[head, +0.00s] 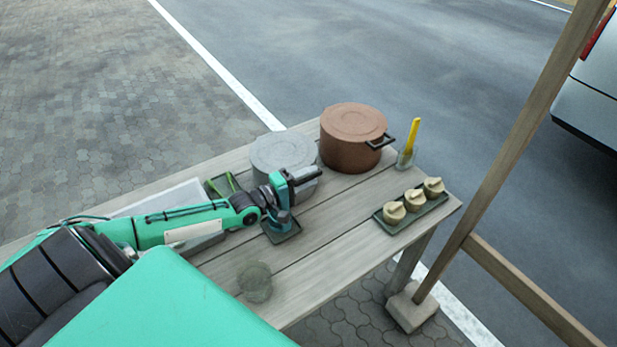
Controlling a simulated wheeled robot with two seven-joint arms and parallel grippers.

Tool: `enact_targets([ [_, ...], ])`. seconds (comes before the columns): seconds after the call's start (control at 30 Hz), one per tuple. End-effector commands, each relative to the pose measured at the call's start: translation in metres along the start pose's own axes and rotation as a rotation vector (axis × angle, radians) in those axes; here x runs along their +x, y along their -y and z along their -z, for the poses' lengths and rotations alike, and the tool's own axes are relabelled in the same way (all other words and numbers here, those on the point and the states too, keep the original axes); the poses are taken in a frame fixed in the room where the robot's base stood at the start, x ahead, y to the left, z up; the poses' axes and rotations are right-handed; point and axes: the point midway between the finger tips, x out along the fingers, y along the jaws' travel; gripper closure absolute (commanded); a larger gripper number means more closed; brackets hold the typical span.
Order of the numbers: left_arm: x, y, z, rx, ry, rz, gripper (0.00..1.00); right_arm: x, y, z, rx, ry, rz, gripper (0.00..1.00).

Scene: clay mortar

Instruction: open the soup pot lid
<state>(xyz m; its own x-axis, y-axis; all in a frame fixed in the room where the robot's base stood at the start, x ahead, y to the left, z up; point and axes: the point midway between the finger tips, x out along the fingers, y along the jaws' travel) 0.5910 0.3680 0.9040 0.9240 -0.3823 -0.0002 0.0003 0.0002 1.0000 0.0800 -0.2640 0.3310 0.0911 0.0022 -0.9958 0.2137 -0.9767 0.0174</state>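A reddish-brown round pot (349,157) stands at the back of the wooden table, with a dark handle on its right side. Its flat brown lid (355,121) sits on top and looks closed. My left gripper (314,175) reaches in from the left and points right, in front of the grey round vessel and short of the brown pot. It appears apart from the brown pot and its lid; nothing is clearly held. Its finger gap is too small to make out. My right gripper is not in view.
A grey round vessel (280,151) stands left of the pot. A glass with a yellow-handled tool (411,140) is on the right. A translucent greenish glass (255,283) stands near the front edge. A slanted wooden post (505,165) rises at right.

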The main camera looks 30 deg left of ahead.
Motion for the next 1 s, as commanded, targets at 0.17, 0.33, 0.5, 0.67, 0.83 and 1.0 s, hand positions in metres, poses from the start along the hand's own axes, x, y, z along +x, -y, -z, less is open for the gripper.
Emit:
enact_targets([
  [0.17, 0.004, 0.000, 0.000, 0.000, 0.000, 0.001, 0.64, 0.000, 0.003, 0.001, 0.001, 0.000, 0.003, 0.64],
  [0.33, 0.004, 0.000, 0.000, 0.000, 0.000, 0.001, 0.64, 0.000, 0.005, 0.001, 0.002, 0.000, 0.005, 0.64],
  [0.5, 0.004, 0.000, 0.000, 0.000, 0.000, 0.000, 0.91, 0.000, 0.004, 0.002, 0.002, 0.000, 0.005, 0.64],
  [0.67, 0.004, 0.000, 0.000, 0.001, 0.000, 0.000, 1.00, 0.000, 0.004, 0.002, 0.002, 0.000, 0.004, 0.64],
  [0.83, 0.003, -0.002, 0.000, -0.004, 0.000, 0.000, 1.00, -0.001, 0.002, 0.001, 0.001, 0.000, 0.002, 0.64],
  [1.0, 0.003, -0.013, -0.001, -0.041, 0.001, 0.000, 1.00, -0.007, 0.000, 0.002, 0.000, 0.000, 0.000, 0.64],
])
